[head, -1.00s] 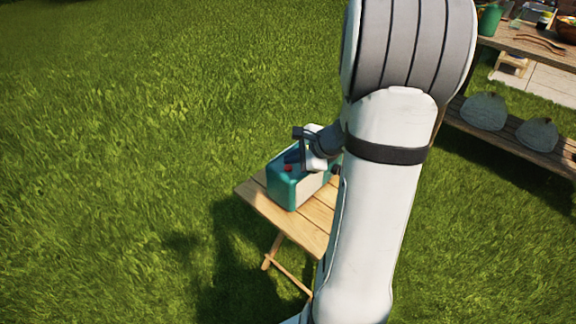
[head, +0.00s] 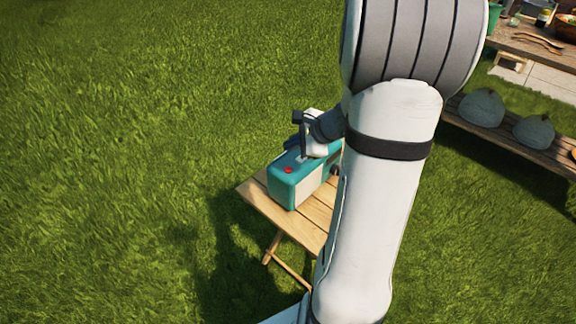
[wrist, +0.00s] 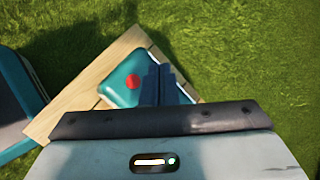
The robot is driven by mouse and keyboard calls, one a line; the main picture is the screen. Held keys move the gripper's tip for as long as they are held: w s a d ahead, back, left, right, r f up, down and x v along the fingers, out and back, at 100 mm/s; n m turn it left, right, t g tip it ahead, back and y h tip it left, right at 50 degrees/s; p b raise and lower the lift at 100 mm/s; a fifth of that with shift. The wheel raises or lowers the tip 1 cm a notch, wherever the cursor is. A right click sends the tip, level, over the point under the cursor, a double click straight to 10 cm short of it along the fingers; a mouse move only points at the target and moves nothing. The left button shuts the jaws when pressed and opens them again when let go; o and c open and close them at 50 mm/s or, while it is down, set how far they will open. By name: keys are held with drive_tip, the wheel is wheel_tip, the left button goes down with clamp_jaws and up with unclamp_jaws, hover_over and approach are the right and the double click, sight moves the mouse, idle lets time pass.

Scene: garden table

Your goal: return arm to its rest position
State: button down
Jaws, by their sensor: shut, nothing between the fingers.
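My gripper (head: 297,143) is shut and empty. In the head view it hangs above the teal and cream box (head: 283,187), which has a red button (head: 288,170) on its top. In the wrist view the shut fingers (wrist: 158,85) cover part of the box (wrist: 118,88), just right of its red button (wrist: 133,82). My arm hides the right part of the box in the head view.
The box stands on a small folding wooden table (head: 258,202) on grass. At the right are a bench (head: 505,140) with grey-green cushions (head: 482,108) and a larger wooden table (head: 510,34) with items on it. Open grass lies to the left.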

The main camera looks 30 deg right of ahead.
drive_tip(key=s+a+r+n+g+p, duration=0.2)
drive_tip(key=s+a+r+n+p, duration=0.2)
drive_tip(key=a+r+n, duration=0.15)
drive_tip(key=s+a+r+n+g+p, duration=0.2)
drive_tip(key=s+a+r+n+p, duration=0.15)
drive_tip(key=a+r, duration=0.3)
drive_tip(key=s+a+r+n+g+h+p, duration=0.1)
drive_tip(key=s+r+n+h+p, duration=0.3)
drive_tip(key=s+r+n+p, duration=0.4)
wheel_tip(320, 180, up, 2)
drive_tip(key=s+a+n, duration=0.1)
drive_tip(key=s+n, duration=0.1)
drive_tip(key=n, duration=0.1)
drive_tip(key=shift+s+a+n+h, duration=0.3)
drive_tip(key=shift+s+a+h, duration=0.05)
drive_tip(key=shift+a+h, duration=0.05)
